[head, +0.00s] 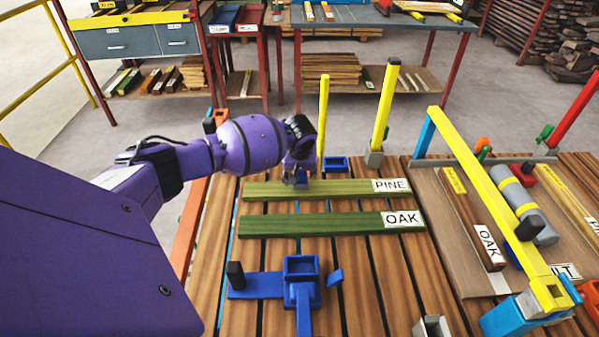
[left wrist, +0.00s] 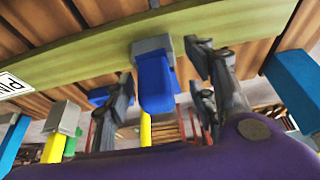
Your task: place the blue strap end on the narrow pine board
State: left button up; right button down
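The pale green narrow board labelled PINE (head: 335,188) lies across the slatted table and also crosses the top of the left wrist view (left wrist: 80,62). A small blue piece, apparently the blue strap end (head: 302,178), is at the board's left half. In the left wrist view this blue piece (left wrist: 155,82) has a grey end against the board. My left gripper (head: 299,167) is above and behind it, pointing down. Its two fingers (left wrist: 165,68) stand on either side of the blue piece, with gaps visible. My right gripper is out of view.
A darker green OAK board (head: 320,226) lies in front. A blue fixture (head: 302,268) stands nearer me. Yellow posts (head: 385,105) rise behind the boards. A yellow bar (head: 490,195) and a tray with more boards occupy the right. Bare slats lie between.

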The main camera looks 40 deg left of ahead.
pick_arm(q)
jog(key=p+v, duration=0.2)
jog(key=v, duration=1)
jog(key=shift+r, duration=0.2)
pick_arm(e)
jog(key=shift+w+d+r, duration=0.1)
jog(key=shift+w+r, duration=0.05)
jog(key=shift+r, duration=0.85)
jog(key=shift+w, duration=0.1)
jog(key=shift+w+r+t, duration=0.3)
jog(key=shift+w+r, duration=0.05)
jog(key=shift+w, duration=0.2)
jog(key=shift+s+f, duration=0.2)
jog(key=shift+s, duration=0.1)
